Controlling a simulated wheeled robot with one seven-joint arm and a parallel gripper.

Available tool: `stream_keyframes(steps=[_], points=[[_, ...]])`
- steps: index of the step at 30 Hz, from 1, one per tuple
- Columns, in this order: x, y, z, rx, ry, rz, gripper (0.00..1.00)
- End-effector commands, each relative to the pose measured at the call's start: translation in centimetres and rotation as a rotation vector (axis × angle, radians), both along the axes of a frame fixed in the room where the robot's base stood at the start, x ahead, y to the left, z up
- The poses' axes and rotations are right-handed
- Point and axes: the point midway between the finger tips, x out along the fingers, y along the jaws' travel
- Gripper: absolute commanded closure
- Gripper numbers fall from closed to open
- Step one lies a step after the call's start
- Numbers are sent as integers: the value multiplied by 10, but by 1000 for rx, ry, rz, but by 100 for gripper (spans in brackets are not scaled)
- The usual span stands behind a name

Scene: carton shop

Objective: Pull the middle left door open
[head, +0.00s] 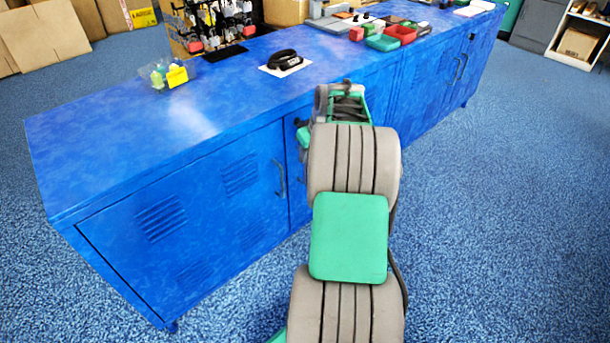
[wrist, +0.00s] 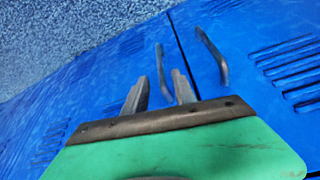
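The blue cabinet (head: 190,130) has louvred doors along its front, and those I can see look shut. The far left door (head: 200,215) has a bar handle (head: 280,178) near its right edge. The door to its right, the middle left one (head: 298,195), is mostly hidden behind my arm. In the wrist view, two dark bar handles flank a door seam. My gripper (wrist: 161,76) is open, with one finger on each side of the left-hand handle (wrist: 161,62) in that picture. Contact is unclear. The other handle (wrist: 211,57) is just outside the fingers.
The cabinet top holds a clear container with yellow items (head: 168,76), a black band (head: 284,60) on white paper, and red (head: 400,34) and green (head: 381,43) bins. Blue carpet (head: 500,210) is clear in front. Cartons (head: 45,38) lean at the back left.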

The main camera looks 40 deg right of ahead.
Motion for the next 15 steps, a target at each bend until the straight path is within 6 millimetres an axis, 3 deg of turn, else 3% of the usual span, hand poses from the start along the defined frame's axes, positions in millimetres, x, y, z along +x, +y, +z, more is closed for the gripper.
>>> stream_keyframes(steps=[7,15], points=[[18,-2,-48,2,3,2,67],[25,-3,-59,0,0,0,67]])
